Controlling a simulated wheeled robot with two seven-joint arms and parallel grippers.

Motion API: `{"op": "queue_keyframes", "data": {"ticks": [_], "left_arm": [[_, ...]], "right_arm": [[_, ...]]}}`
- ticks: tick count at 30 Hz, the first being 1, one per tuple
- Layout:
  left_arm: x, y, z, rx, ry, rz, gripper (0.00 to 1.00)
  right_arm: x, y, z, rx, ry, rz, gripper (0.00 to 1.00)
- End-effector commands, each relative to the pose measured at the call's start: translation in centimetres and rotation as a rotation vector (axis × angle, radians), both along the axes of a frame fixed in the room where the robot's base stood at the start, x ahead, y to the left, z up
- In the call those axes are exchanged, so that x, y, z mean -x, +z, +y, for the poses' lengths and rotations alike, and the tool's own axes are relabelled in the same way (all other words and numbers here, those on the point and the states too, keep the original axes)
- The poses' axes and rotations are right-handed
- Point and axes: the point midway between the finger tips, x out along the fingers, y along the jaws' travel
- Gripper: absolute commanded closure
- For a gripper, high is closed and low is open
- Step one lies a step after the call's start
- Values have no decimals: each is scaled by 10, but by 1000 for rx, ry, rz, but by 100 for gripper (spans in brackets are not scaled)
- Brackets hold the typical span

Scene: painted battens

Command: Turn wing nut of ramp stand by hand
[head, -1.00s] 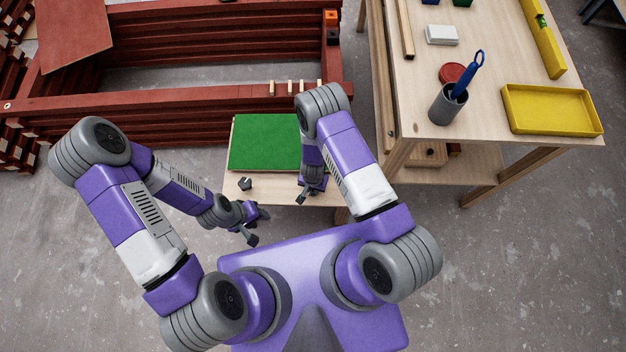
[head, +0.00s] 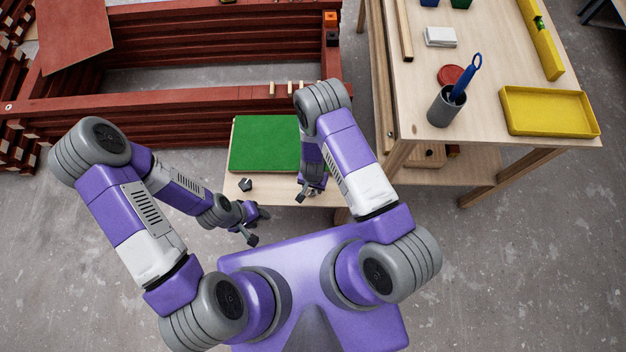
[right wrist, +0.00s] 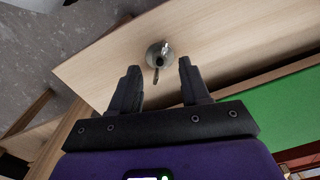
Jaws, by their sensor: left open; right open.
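The ramp stand has a pale wooden top (head: 275,188) with a green panel (head: 264,144) behind its bare front strip. A grey wing nut (right wrist: 151,56) with upright wings stands on the pale wood in the right wrist view. My right gripper (right wrist: 158,66) is open, its fingertips just short of the wing nut and on either side of it. In the head view my right gripper (head: 309,195) is over the strip's right part, and the wing nut is hidden there. My left gripper (head: 258,227) is open and empty in front of the stand.
A small dark piece (head: 245,184) is on the strip's left part. A workbench (head: 425,80) at the right carries a yellow tray (head: 548,133) and a grey cup (head: 444,107). Red battens (head: 170,113) are stacked behind the stand. Floor at the front right is clear.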

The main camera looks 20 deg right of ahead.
Motion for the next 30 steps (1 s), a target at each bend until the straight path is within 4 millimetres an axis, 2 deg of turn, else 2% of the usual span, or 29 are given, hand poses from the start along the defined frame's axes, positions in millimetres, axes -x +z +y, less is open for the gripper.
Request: {"op": "queue_keyframes", "data": {"ticks": [1,3,9,30], "left_arm": [[0,7,0,0,0,0,57],[0,12,0,0,0,0,57],[0,20,0,0,0,0,57],[0,21,0,0,0,0,57]], "right_arm": [[-1,14,0,0,1,-1,54],[-1,26,0,0,1,-1,54],[0,49,0,0,0,0,54],[3,53,-2,-3,2,4,54]]}}
